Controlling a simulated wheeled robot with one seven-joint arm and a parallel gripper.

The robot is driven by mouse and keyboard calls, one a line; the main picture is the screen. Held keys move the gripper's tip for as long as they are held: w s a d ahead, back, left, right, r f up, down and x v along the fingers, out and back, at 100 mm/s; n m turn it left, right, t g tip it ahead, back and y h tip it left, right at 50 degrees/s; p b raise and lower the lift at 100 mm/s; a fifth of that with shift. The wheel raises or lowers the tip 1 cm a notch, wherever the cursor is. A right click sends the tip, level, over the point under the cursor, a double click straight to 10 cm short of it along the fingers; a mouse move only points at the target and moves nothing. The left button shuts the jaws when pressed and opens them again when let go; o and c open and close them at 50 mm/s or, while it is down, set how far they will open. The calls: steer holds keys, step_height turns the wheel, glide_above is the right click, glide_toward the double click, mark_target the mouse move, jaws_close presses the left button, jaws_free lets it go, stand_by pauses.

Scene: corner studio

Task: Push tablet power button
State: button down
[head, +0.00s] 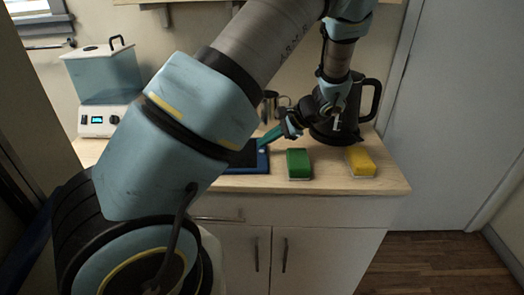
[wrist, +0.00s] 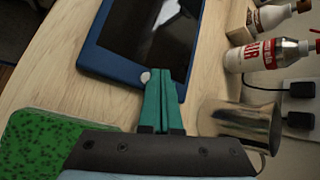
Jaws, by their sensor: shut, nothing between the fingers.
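The tablet (head: 248,156) lies on the counter, with a dark screen and a blue frame; my arm hides its left part in the head view. In the wrist view the tablet (wrist: 150,35) fills the top middle. A round white button (wrist: 146,77) sits on its frame near a corner, and also shows in the head view (head: 262,151). My gripper (wrist: 160,72) has teal fingers closed together and empty. Its tips are right beside the button in the wrist view, over the frame. In the head view my gripper (head: 264,144) reaches down-left to the tablet; I cannot tell whether it touches.
A green sponge (head: 299,163) and a yellow sponge (head: 360,161) lie along the counter front. A black kettle (head: 345,125) stands behind. A metal mug (wrist: 243,124) and bottles (wrist: 268,55) stand near the tablet. A blender-like appliance (head: 103,90) is at the left.

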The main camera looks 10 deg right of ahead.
steer(key=shift+f, duration=0.15)
steer(key=shift+f, duration=0.25)
steer(key=shift+f+b, duration=0.2)
steer(key=shift+b, duration=0.15)
stand_by(0.5)
steer(key=shift+r+p, duration=0.5)
steer(key=shift+r, duration=0.15)
step_height(320, 180, up, 6)
steer(key=p, duration=0.4)
stand_by(0.3)
